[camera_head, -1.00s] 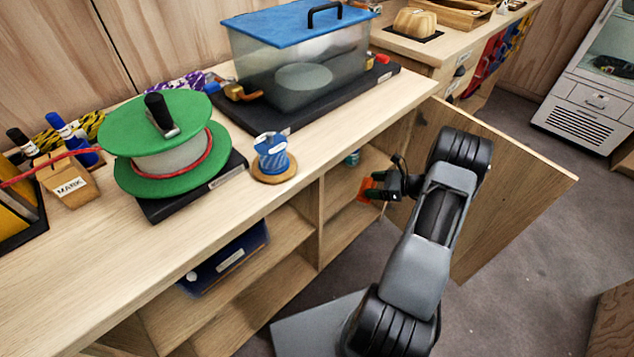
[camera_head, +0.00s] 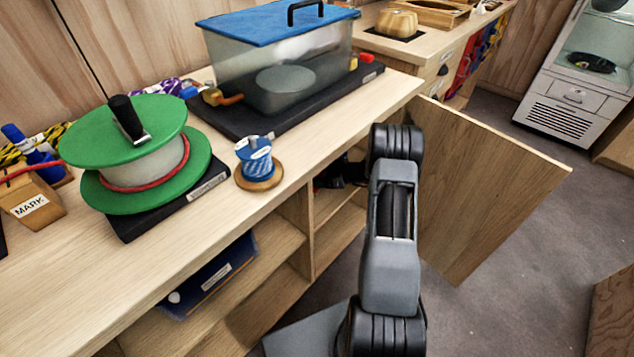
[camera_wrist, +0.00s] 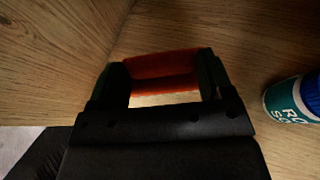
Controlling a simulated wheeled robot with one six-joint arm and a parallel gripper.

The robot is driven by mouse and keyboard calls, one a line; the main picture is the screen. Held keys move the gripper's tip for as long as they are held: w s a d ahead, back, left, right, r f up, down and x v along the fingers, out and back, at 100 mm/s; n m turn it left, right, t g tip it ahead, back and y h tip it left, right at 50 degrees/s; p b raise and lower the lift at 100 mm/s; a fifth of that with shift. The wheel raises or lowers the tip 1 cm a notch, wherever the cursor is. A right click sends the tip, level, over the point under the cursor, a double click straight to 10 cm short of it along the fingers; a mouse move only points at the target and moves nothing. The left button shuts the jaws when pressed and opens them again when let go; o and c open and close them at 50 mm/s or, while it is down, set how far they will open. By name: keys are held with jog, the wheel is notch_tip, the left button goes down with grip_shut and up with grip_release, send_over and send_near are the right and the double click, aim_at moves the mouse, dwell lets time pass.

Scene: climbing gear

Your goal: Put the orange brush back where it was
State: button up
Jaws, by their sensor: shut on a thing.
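The orange brush (camera_wrist: 162,66) is held between the two fingers of my gripper (camera_wrist: 164,82) in the wrist view. It lies crosswise between the fingertips, close to wooden boards of the cabinet inside. I cannot tell whether it touches the wood. In the head view my gripper (camera_head: 342,173) is a dark shape inside the open cabinet compartment, below the worktop. The brush itself is hidden there. The open cabinet door (camera_head: 490,180) stands to the right of my arm.
A teal and white container with a blue cap (camera_wrist: 294,98) is just right of my gripper in the compartment. A wooden upright (camera_head: 302,215) bounds the compartment on the left. The worktop (camera_head: 310,150) overhangs it, carrying a blue spool (camera_head: 258,160) and a lidded tank (camera_head: 275,75).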

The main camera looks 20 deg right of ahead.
jog(key=shift+w+a, duration=0.2)
jog(key=shift+w+a+f+b, duration=0.15)
jog(key=shift+f+b, duration=0.15)
jog(key=shift+f, duration=0.6)
jog(key=shift+w+a+f+b, duration=0.15)
jog(key=shift+f+b, duration=0.15)
jog(key=shift+f, duration=0.55)
jog(key=shift+f, duration=0.2)
jog(key=o, duration=0.9)
jog(key=shift+o, duration=0.2)
